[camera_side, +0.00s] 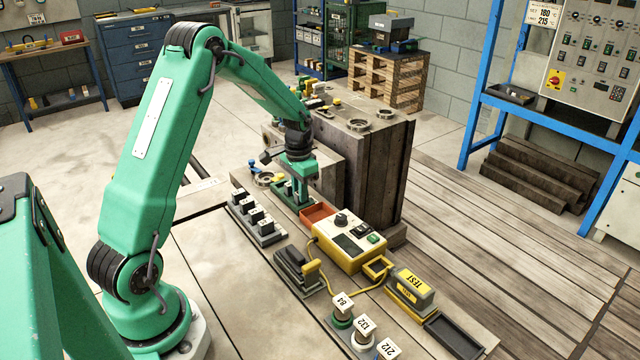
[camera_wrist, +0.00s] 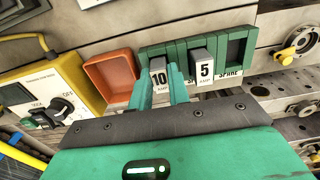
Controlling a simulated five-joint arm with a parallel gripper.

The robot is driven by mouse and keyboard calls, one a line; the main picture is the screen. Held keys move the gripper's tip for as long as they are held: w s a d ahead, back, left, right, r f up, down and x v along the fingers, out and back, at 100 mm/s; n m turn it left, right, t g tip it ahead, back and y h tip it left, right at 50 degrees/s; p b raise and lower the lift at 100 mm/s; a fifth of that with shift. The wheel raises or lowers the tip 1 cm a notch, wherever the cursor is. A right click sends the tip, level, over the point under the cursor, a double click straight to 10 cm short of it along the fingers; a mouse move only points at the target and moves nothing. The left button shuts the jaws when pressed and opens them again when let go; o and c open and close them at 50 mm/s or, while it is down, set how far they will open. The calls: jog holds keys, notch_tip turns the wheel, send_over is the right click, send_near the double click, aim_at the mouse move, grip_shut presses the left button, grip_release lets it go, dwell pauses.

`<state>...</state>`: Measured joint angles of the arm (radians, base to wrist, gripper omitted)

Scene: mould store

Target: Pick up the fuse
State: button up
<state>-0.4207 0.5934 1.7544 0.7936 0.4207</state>
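The 10 AMP fuse (camera_wrist: 158,65), a dark block with a white label, is in the green rack (camera_wrist: 226,80) in the wrist view. The 5 AMP fuse (camera_wrist: 203,62) is to its right; the SPARE slot (camera_wrist: 237,50) at the right end looks empty. My gripper's two teal fingers (camera_wrist: 160,88) stand on either side of the 10 AMP fuse, very close to it. I cannot tell whether they press on it. In the side view my gripper (camera_side: 297,192) points down at the green rack (camera_side: 283,187), and my gripper hides the fuses.
An orange tray (camera_wrist: 110,72) lies left of the rack, with a yellow tester (camera_side: 352,243) beyond it. A row of black blocks (camera_side: 255,218) stands nearby. A tall grey mould block (camera_side: 365,165) stands close behind my gripper.

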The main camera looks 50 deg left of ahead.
grip_shut()
jog(key=shift+r, duration=0.85)
notch_tip(320, 180, up, 2)
jog(key=shift+w+r, duration=0.1)
jog(key=shift+r, duration=0.15)
jog(key=s+d+r, duration=0.1)
jog(key=d+r, duration=0.5)
jog(key=d, duration=0.5)
jog(key=shift+s+d+r, duration=0.25)
jog(key=shift+d+r, duration=0.05)
jog(key=shift+r, duration=0.1)
jog(key=shift+d, duration=0.15)
